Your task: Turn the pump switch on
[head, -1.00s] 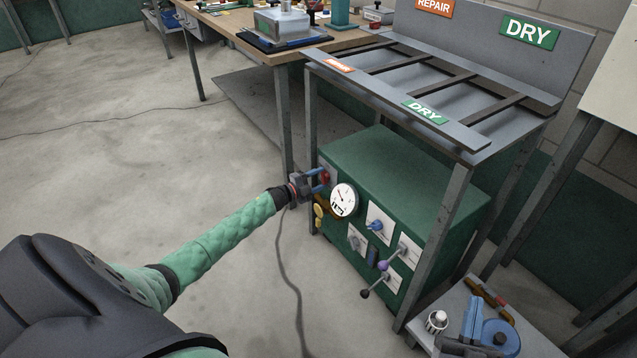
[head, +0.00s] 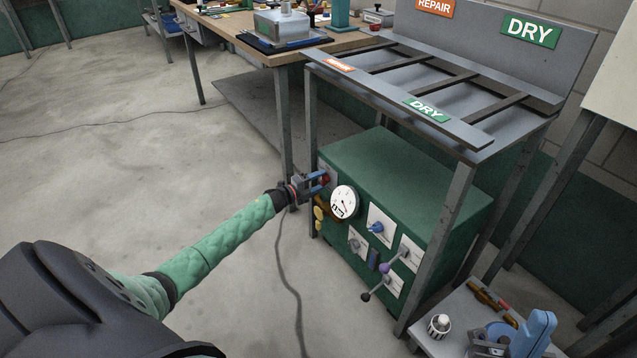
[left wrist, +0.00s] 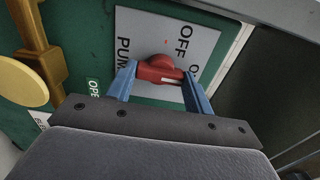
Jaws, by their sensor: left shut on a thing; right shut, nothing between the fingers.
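The pump switch is a red knob (left wrist: 160,70) on a grey plate (left wrist: 145,25) marked OFF and PUM, with the rest of the lettering cut off or covered. It also shows in the head view (head: 325,180) at the upper left of the green cabinet's front. My left gripper (head: 322,181) is shut on this knob. In the left wrist view its two blue fingers (left wrist: 160,80) press on both sides of the knob.
A round gauge (head: 343,202) sits just right of the knob, with levers and switches (head: 378,227) beyond. A brass valve (left wrist: 25,85) is close left in the wrist view. A rack (head: 460,140) overhangs the green cabinet (head: 400,180). Open floor lies left.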

